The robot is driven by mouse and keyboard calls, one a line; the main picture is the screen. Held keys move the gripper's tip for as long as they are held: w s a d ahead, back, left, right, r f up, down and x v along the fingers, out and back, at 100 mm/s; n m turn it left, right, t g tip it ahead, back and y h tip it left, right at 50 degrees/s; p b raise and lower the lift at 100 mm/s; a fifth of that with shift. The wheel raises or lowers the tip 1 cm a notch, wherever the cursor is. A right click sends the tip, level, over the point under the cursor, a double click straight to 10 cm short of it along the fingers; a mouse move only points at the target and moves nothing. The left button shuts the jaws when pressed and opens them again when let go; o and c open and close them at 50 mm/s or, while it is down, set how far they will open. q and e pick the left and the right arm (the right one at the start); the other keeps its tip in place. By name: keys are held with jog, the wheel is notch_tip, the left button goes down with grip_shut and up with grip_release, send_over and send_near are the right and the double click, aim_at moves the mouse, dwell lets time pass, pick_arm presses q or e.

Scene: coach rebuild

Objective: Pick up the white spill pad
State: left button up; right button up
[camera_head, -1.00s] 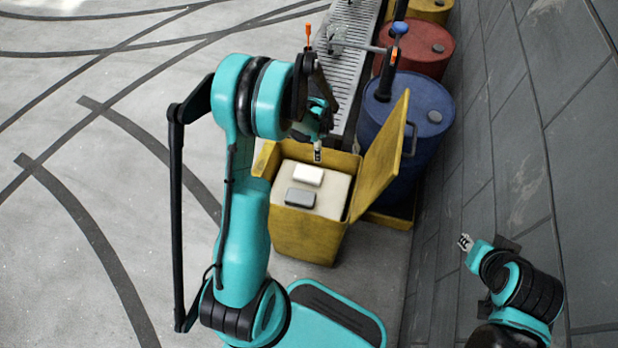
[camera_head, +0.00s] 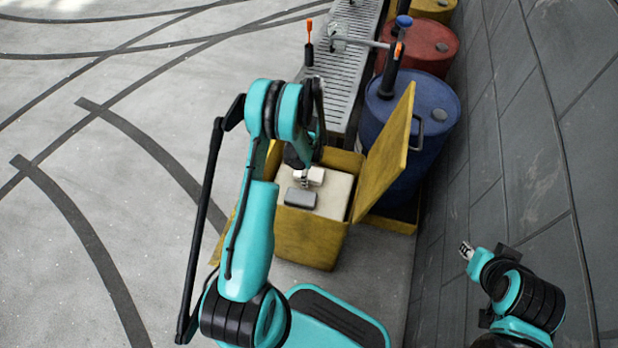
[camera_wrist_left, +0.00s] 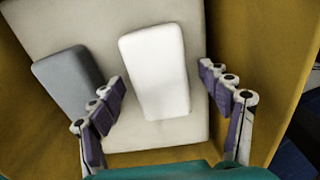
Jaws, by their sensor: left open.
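The white spill pad (camera_wrist_left: 155,72) is a small pale block with rounded edges. It lies on a larger cream block (camera_wrist_left: 40,22) inside the yellow bin (camera_head: 300,235), and shows partly behind my gripper in the head view (camera_head: 316,175). My left gripper (camera_wrist_left: 165,88) is open above it, with one finger on each side of the pad in the wrist view. It also shows in the head view (camera_head: 303,181), partly hidden by my arm. I cannot tell whether the fingers touch the pad. My right gripper (camera_head: 466,250) is away at the lower right, too small to tell its opening.
A grey pad (camera_head: 300,198) lies beside the white one, close to a left finger in the wrist view (camera_wrist_left: 68,82). The bin's raised yellow lid (camera_head: 387,150) stands on its right. A blue drum (camera_head: 408,110), a red drum (camera_head: 420,45) and a dark wall (camera_head: 520,130) are beyond.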

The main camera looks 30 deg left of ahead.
pick_arm(q)
jog(key=shift+f, duration=0.1)
jog(key=shift+c, duration=0.6)
jog(key=c, duration=1)
jog(key=shift+o, duration=0.2)
notch_tip(320, 180, up, 10)
jog(key=p, duration=0.4)
